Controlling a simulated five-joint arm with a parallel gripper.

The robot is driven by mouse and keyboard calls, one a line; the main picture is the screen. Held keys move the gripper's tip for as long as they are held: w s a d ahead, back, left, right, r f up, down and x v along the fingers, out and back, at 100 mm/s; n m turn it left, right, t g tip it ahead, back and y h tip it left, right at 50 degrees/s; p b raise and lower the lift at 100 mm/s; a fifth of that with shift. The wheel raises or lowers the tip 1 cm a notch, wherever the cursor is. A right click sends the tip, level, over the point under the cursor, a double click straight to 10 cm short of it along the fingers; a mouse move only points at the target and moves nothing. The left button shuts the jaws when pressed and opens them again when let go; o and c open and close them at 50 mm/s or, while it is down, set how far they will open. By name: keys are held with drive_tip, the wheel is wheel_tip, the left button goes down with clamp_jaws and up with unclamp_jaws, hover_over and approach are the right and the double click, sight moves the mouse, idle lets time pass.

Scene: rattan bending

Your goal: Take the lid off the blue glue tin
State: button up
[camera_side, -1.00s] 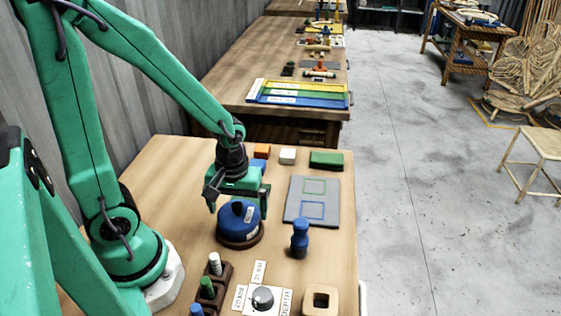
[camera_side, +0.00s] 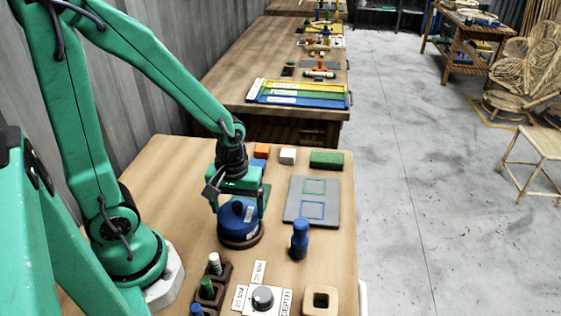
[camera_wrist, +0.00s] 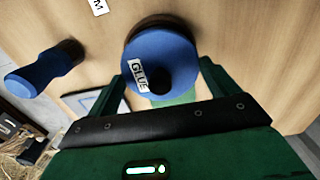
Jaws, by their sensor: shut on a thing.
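The blue glue tin (camera_side: 238,231) sits upright on a brown round base on the near table. It has a dark knob on top, and a white GLUE label shows in the wrist view on its blue top (camera_wrist: 178,52). My gripper (camera_side: 238,207) is low over the tin with one finger on each side of its upper part. I cannot make out the seam between lid and tin, so whether the fingers touch only the lid is unclear.
A blue bottle-shaped piece (camera_side: 300,240) stands close to the right. A grey mat (camera_side: 331,196) with green and blue outlines lies behind it. Peg holder (camera_side: 222,276), dial (camera_side: 263,298) and wooden square ring (camera_side: 320,300) are in front. Coloured blocks (camera_side: 326,160) line the back.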

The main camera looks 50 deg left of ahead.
drive_tip(key=shift+r, duration=1.45)
drive_tip(key=s+d+r, duration=0.6)
drive_tip(key=d+r, duration=0.2)
drive_tip(key=d, duration=0.2)
drive_tip(key=w+a+f+n, duration=0.4)
drive_tip(key=w+a+n, duration=0.4)
drive_tip(key=w, duration=0.3)
drive_tip(key=shift+w+n, duration=0.25)
drive_tip(key=shift+n, duration=0.25)
